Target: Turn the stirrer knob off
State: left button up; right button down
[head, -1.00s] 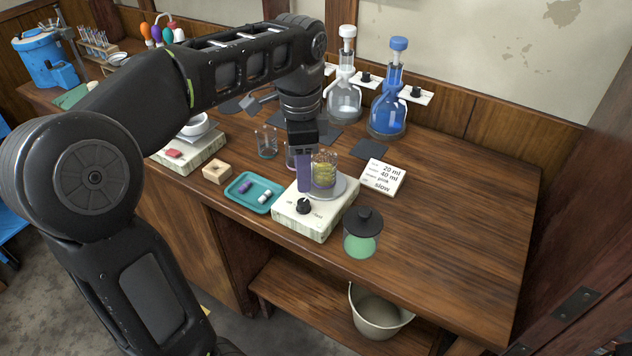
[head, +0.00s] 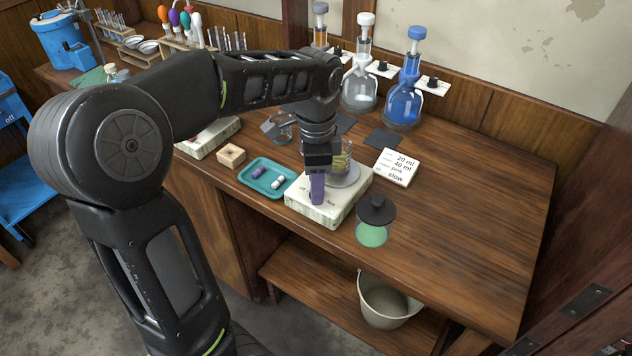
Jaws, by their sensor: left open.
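The stirrer (head: 335,211) is a cream box with a round plate on top, near the front edge of the bench. A beaker with yellowish contents (head: 342,163) stands on its plate, partly behind my gripper. My left gripper (head: 317,190) points down over the stirrer's front, its purple-tipped fingers at the knob. The knob is hidden behind the fingers, so I cannot tell its setting or whether the fingers touch it. The gap between the fingers does not show clearly. My right gripper is not in view.
A teal tray (head: 247,182) with small purple and white pieces lies left of the stirrer. Flasks stand at the back. The bench's right side is clear.

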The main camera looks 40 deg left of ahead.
pick_arm(q)
jog(key=shift+f, duration=0.2)
jog(key=shift+c, duration=0.4)
grip_shut()
